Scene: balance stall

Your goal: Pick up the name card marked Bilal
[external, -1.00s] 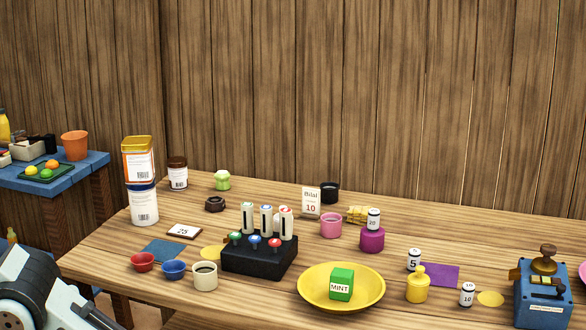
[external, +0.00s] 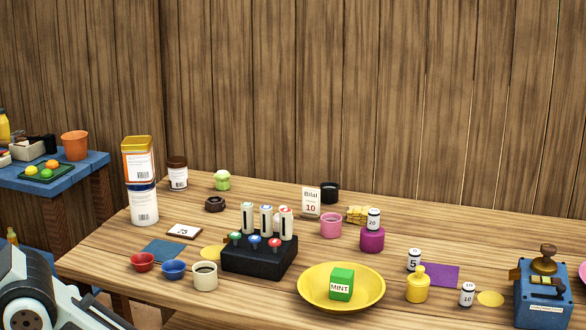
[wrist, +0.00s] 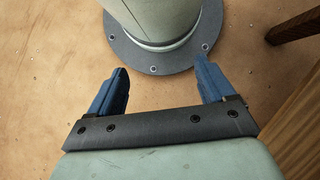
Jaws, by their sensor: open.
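The name card marked Bilal (external: 311,201) stands upright toward the back of the wooden table in the external view. It is white, with "Bilal" above a red "10". A dark cup stands just behind it to the right and a pink cup in front to the right. My gripper (wrist: 162,88) shows in the wrist view with its two blue fingers wide apart and nothing between them. It points down at the floor beside my own base, away from the card. The card is not in the wrist view.
A black block with levers and white cylinders (external: 259,255) stands front left of the card. A yellow plate (external: 376,291) holds a green MINT box. Stacked tins (external: 143,207) stand at the left. A purple jar (external: 372,239) and a yellow block are right of the card.

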